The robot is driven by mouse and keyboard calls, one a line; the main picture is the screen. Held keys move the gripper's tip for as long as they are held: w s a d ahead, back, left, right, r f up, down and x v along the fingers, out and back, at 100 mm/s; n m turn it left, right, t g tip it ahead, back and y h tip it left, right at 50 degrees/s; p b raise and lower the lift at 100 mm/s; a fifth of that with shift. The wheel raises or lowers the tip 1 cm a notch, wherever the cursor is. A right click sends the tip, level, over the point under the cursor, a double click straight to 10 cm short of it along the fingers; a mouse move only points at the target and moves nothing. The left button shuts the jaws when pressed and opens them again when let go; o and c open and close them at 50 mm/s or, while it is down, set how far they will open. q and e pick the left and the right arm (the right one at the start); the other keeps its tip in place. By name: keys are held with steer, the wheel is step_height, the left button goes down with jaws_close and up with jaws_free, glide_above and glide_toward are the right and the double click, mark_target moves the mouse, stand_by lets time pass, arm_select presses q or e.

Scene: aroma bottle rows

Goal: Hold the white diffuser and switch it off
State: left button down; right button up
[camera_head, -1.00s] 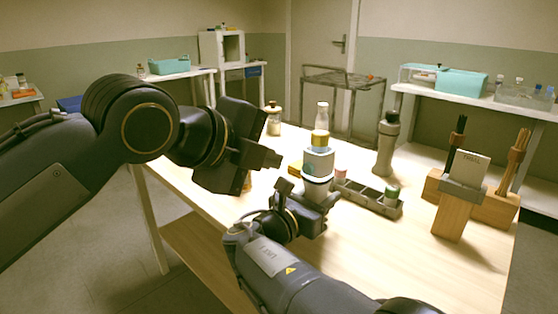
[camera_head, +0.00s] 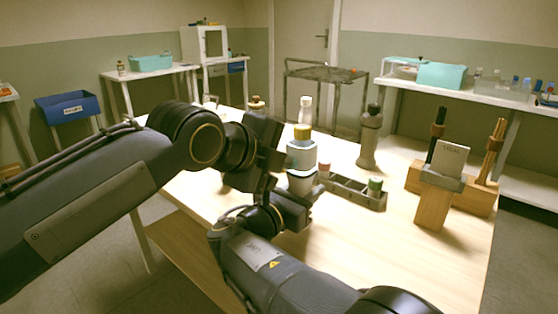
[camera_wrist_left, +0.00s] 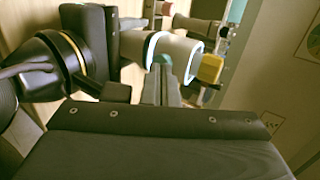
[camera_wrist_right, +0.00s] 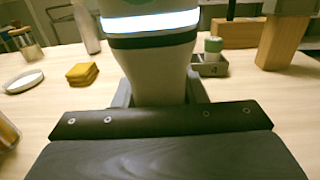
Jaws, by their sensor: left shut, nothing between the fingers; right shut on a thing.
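My right gripper (camera_head: 298,196) is shut on the diffuser's lower body. Whether its base touches the table is hidden. My left gripper (camera_head: 278,160) is shut and empty, just left of the diffuser's upper body. In the left wrist view its fingers (camera_wrist_left: 166,84) are close to the light band; contact cannot be told.
A grey divided tray (camera_head: 345,192) with small jars stands right of the diffuser. A grey bottle (camera_head: 370,140) and a white bottle (camera_head: 306,110) stand behind. Wooden stands with a card (camera_head: 452,160) and sticks are at right. A yellow sponge-like stack (camera_wrist_right: 82,73) lies nearby. The table's front right is clear.

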arm_select(q)
steer(key=shift+w+d, duration=0.4)
steer(key=shift+w, duration=0.25)
arm_select(e)
steer(key=shift+a, duration=0.1)
arm_select(q)
steer(key=v, duration=1)
arm_select(e)
steer(key=shift+f, duration=0.1)
arm_select(q)
steer(key=shift+s, duration=0.15)
arm_select(e)
steer(key=o, duration=1)
steer(key=shift+o, duration=0.7)
